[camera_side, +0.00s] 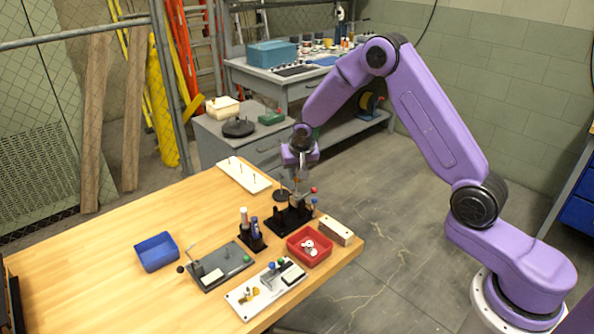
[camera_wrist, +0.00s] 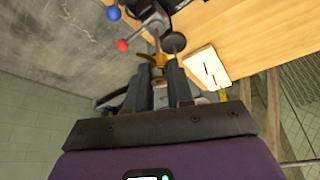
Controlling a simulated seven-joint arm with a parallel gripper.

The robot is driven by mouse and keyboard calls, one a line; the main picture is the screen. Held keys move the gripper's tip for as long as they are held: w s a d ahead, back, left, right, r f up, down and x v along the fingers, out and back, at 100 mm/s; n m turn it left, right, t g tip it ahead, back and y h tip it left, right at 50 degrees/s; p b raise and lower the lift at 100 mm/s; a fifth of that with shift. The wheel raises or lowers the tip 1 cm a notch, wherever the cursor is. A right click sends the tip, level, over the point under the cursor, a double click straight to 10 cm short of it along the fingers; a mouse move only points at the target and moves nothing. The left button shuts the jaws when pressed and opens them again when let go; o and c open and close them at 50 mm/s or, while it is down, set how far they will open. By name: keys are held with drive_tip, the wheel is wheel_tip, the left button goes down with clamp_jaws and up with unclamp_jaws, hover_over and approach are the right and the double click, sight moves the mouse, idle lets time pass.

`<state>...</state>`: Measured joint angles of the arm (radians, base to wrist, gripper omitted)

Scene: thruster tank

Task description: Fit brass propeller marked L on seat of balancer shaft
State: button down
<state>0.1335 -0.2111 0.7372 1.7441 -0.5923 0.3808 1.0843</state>
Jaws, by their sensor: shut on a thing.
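My gripper (camera_side: 301,178) points down above the far right part of the wooden table. In the wrist view, my gripper (camera_wrist: 160,70) is shut on a brass propeller (camera_wrist: 158,59) at its fingertips. The propeller's L mark cannot be read. A black stand (camera_side: 288,219) with red and blue knobs is below the gripper in the side view. A dark round base (camera_side: 281,196) with a thin upright rod stands just behind it; its disc (camera_wrist: 173,42) shows beyond the fingertips in the wrist view. I cannot tell which of these carries the balancer seat, or whether the propeller touches anything.
A white board (camera_side: 243,175) with upright pins lies behind. In front are a red tray (camera_side: 309,247) with silvery parts, a wooden block (camera_side: 336,231), a black holder (camera_side: 251,238) with bottles, a grey fixture (camera_side: 220,268) and a white plate (camera_side: 265,288). A blue tray (camera_side: 156,252) is left.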

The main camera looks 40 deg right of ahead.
sight(297, 195)
drive_tip(key=shift+f, duration=2.55)
idle(0.9)
drive_tip(key=c, duration=0.9)
unclamp_jaws()
drive_tip(key=shift+r, duration=0.15)
drive_tip(key=shift+w+d+r+v, duration=0.1)
drive_tip(key=shift+w+v, duration=0.1)
drive_tip(key=shift+v, duration=3.3)
drive_tip(key=shift+w+d+r+v, duration=0.1)
drive_tip(key=shift+w+d+v, duration=0.1)
drive_tip(key=shift+v, duration=3.25)
drive_tip(key=shift+w+d+r+v, duration=0.1)
drive_tip(key=shift+w+v, duration=0.1)
drive_tip(key=shift+v, duration=3.3)
drive_tip(key=shift+a, duration=0.1)
